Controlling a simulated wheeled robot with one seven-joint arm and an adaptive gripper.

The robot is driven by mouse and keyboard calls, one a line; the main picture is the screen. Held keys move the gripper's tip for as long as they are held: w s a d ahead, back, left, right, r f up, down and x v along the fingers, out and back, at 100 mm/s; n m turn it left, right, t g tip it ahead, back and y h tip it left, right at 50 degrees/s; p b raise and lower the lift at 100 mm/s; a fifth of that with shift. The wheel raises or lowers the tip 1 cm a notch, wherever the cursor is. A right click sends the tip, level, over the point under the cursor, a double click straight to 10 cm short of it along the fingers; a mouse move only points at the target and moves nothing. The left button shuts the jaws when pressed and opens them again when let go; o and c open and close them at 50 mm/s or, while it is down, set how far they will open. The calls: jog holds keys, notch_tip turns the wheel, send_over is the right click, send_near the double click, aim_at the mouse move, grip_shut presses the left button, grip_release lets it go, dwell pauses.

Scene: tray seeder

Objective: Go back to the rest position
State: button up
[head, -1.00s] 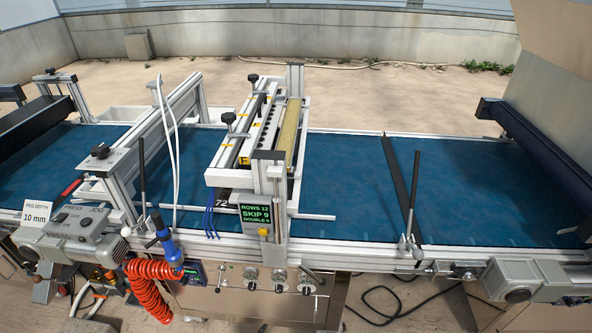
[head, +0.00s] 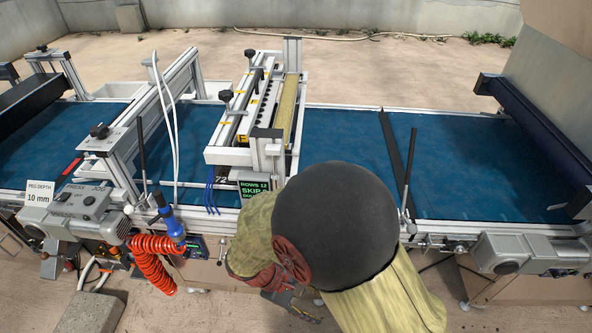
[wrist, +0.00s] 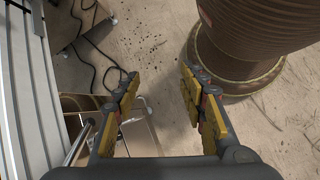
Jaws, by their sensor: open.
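My gripper shows in the wrist view (wrist: 160,78) with its two yellow-padded fingers spread apart and nothing between them. Below it is bare sandy floor. In the head view my bent arm covers the lower middle, and part of the gripper (head: 298,304) shows below it, in front of the seeder's near side. The tray seeder (head: 262,110) stands behind my arm, and the gripper looks clear of it. The green display (head: 255,190) is partly hidden by my arm, and the front knobs are hidden.
The blue belt (head: 340,150) runs across the scene, with a metal frame rail along its near edge. A coiled orange hose (head: 152,262) hangs at the left beside a control box (head: 80,205). A black cable (wrist: 85,45) lies on the floor. Open floor lies in front.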

jog(key=s+d+r+m+t+y+p, duration=0.1)
jog(key=d+r+m, duration=0.3)
jog(key=r, duration=0.7)
jog(key=s+d+r+m+t+y+p, duration=0.2)
jog(key=d+r+m+t+y, duration=0.1)
jog(key=r, duration=0.8)
jog(key=s+d+r+m+t+y+p, duration=0.1)
jog(key=d+r+m, duration=0.4)
jog(key=r, duration=0.6)
jog(key=shift+s+d+r+t+y, duration=0.2)
jog(key=shift+s+d+t+y, duration=0.4)
jog(key=shift+d+y, duration=0.55)
jog(key=shift+o, duration=0.8)
